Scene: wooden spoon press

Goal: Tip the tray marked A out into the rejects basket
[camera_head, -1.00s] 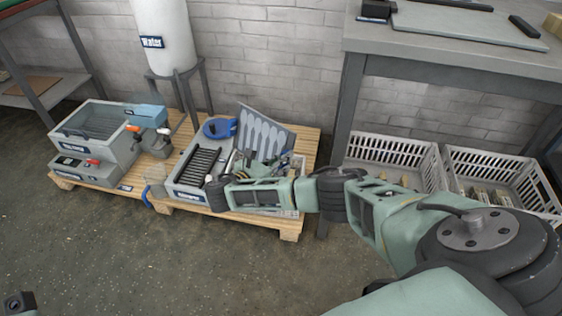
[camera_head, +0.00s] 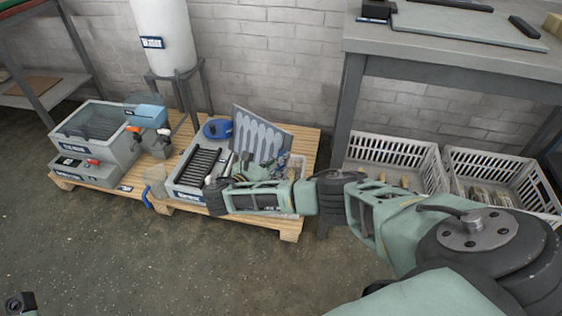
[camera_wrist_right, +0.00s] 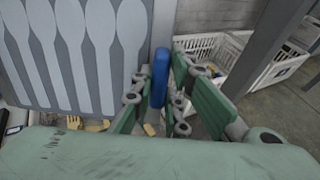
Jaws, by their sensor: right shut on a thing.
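My right gripper (camera_wrist_right: 160,95) is shut on a blue handle-like piece (camera_wrist_right: 159,78), seen between its dark green fingers. Directly left of it stands a grey plate with pale spoon shapes (camera_wrist_right: 75,50), which also shows steeply tilted in the head view (camera_head: 262,137). I cannot tell whether the blue piece is joined to that plate. I see no readable A mark, and my right arm hides part of the area below the plate. Two white slatted baskets stand at the right, a nearer-left one (camera_head: 395,148) and a right one (camera_head: 500,163); I cannot read which is rejects. A dark piece at the bottom left may be my left gripper (camera_head: 20,303).
A wooden pallet (camera_head: 290,226) carries the grey station with dark ribs (camera_head: 203,165) and a blue piece (camera_head: 218,129). Grey bins (camera_head: 95,135) and a white water tank (camera_head: 163,35) are further left. A grey workbench (camera_head: 450,50) stands above the baskets. The front floor is clear.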

